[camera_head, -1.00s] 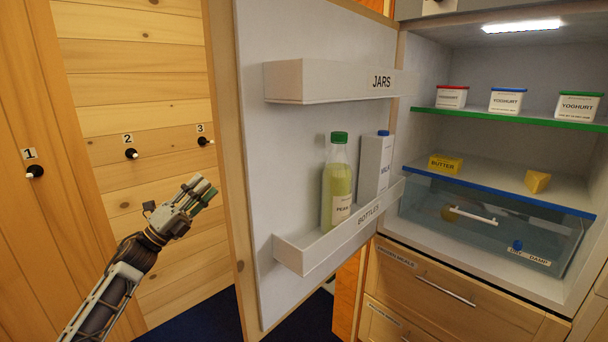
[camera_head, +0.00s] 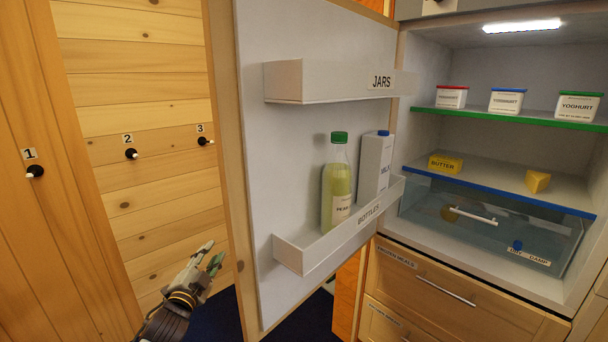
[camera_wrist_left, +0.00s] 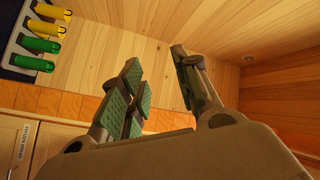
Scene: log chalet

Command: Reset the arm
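My left gripper (camera_head: 212,256) is low at the left of the head view, in front of the wood wall and left of the open fridge door (camera_head: 244,200). In the left wrist view its two fingers with green pads (camera_wrist_left: 157,72) stand apart with nothing between them. It touches nothing that I can see. My right gripper is not in view.
The fridge door holds a juice bottle (camera_head: 338,185) and a milk carton (camera_head: 375,165) in its lower rack. Yoghurt tubs (camera_head: 506,101), butter (camera_head: 445,164) and a clear drawer (camera_head: 480,222) are inside. Numbered wall hooks (camera_head: 131,154) are at left. Yellow and green handles (camera_wrist_left: 42,45) show in the wrist view.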

